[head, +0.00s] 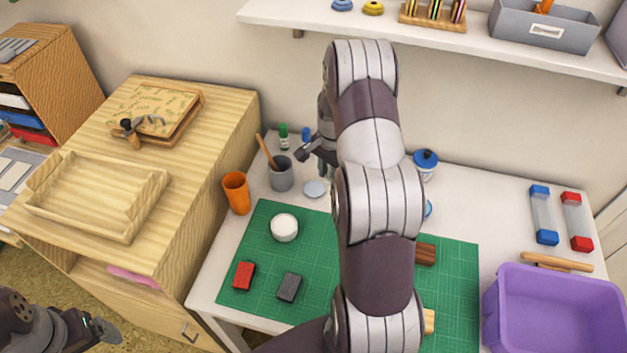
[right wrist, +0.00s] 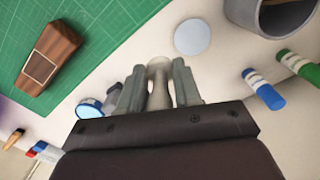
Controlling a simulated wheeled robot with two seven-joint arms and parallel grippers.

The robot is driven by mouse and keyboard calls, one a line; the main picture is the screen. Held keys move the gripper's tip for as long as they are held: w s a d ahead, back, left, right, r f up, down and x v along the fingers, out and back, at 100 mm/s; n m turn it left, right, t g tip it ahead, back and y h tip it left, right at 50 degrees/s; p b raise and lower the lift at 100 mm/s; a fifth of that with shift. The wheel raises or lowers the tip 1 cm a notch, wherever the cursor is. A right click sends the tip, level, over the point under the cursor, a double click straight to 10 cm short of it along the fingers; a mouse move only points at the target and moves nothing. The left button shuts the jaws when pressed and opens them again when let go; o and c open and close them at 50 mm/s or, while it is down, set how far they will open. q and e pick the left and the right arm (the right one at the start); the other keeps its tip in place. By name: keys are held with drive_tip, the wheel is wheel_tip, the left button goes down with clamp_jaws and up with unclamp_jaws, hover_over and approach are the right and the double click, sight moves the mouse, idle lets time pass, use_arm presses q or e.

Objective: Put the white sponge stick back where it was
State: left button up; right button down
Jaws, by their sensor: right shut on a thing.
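In the right wrist view, my right gripper (right wrist: 159,76) is shut on a pale stick with a rounded end, the white sponge stick (right wrist: 158,92). The fingers stand on both sides of it, over the white table. In the head view my right gripper (head: 326,160) is at the back of the table, right of the grey cup (head: 281,175); I cannot make out the stick there. A pale disc (head: 315,187) lies just in front of the cup and also shows in the right wrist view (right wrist: 192,37). My left gripper (head: 98,332) is at the lower left, away from the table; its opening is unclear.
The green mat (head: 255,272) holds a white round pot (head: 285,227), a red block (head: 243,275) and a grey block (head: 289,287). An orange cup (head: 237,192), green-capped bottle (head: 283,135) and blue-lidded jar (head: 426,163) stand nearby. A purple bin (head: 555,310) is at right. My right arm hides the middle.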

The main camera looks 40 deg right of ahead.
hover_over(314, 189)
wheel_tip(314, 189, down, 3)
drive_tip(key=shift+d+f, duration=0.1)
drive_tip(key=shift+f, duration=0.1)
wheel_tip(314, 189, down, 4)
drive_tip(key=shift+r+p, duration=0.2)
drive_tip(key=shift+p, duration=0.3)
drive_tip(key=shift+w+f, duration=0.15)
drive_tip(key=shift+f, duration=0.1)
drive_tip(key=shift+f, duration=0.2)
drive_tip(key=c, duration=0.8)
unclamp_jaws()
drive_tip(key=shift+r, duration=0.1)
